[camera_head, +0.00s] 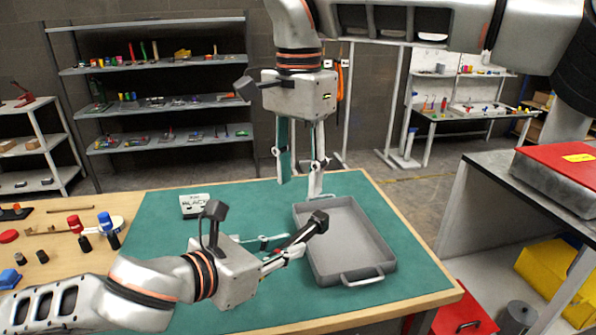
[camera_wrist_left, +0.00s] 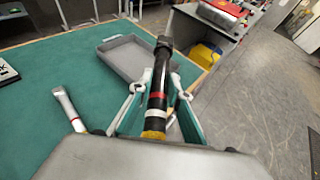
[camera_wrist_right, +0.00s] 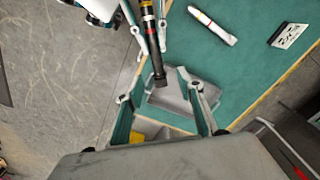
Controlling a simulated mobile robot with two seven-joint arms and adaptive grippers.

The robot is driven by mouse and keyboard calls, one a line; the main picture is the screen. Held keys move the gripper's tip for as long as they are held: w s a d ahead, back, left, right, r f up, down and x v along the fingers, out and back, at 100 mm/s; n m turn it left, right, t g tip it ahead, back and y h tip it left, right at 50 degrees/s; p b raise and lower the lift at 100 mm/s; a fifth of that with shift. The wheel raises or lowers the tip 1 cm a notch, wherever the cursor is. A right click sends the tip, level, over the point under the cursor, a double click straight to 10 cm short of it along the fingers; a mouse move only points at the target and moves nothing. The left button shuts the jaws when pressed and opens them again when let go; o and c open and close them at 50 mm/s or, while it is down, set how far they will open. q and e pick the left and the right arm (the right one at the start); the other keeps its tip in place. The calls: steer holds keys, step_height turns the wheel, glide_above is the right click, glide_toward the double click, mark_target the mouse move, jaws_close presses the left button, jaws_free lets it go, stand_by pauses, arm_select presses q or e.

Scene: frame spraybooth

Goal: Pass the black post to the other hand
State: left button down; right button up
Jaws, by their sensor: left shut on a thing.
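The black post (camera_head: 300,237) is held in my left gripper (camera_head: 280,256), above the near part of the grey tray. In the left wrist view the post (camera_wrist_left: 160,75) stands out past the fingers, with a black head and red, white and yellow bands near its held end. My right gripper (camera_head: 300,182) points down above the tray's far left corner, open and empty. In the right wrist view the post's head (camera_wrist_right: 158,80) shows ahead of and between my right fingers, apart from them. The grey tray (camera_head: 382,268) lies on the green mat (camera_head: 155,238).
A label card reading BLACK (camera_head: 194,205) stands on the mat's left. A white tube (camera_wrist_right: 213,27) lies on the mat. Red, blue and black small parts (camera_head: 78,226) sit on the table's left. A grey bench with a red-lidded case (camera_head: 560,158) stands right.

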step_height(320, 180, down, 12)
steer(key=shift+r, duration=0.15)
stand_by(0.3)
arm_select(q)
steer(key=shift+d, duration=0.1)
arm_select(e)
jaws_close()
arm_select(q)
steer(key=c, duration=1.8)
jaws_free()
